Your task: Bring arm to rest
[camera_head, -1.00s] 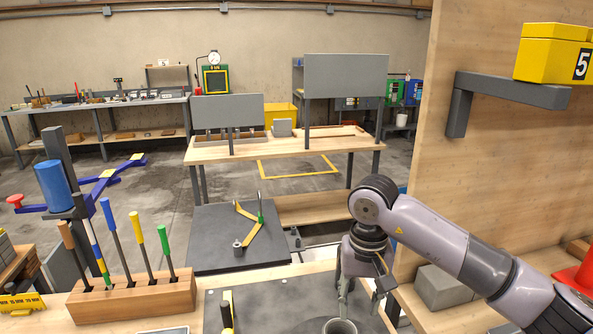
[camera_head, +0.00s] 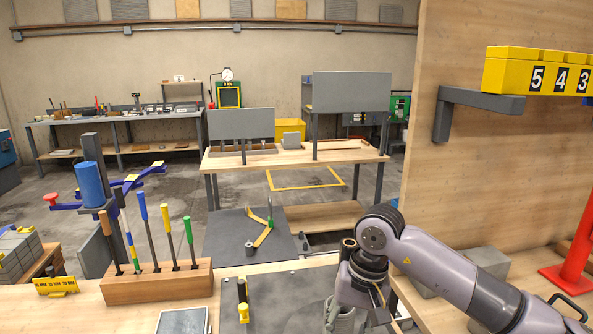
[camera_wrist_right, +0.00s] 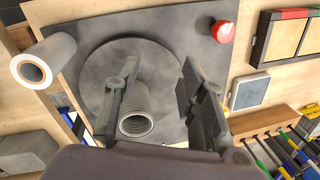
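My right arm comes in from the right in the head view, and its gripper (camera_head: 343,320) points down at the front of the bench. In the right wrist view the gripper (camera_wrist_right: 160,70) is open. A grey ribbed cylinder (camera_wrist_right: 135,122) stands between the fingers on a round grey disc. It is close to the left finger, with a clear gap to the right one; whether it touches the left finger I cannot tell. In the head view the cylinder (camera_head: 345,317) is partly covered by the gripper. My left gripper is not in view.
A wooden block (camera_head: 160,285) with several coloured-handled tools stands left on the bench. A wooden panel (camera_head: 500,190) with yellow numbered boxes (camera_head: 540,75) rises at right.

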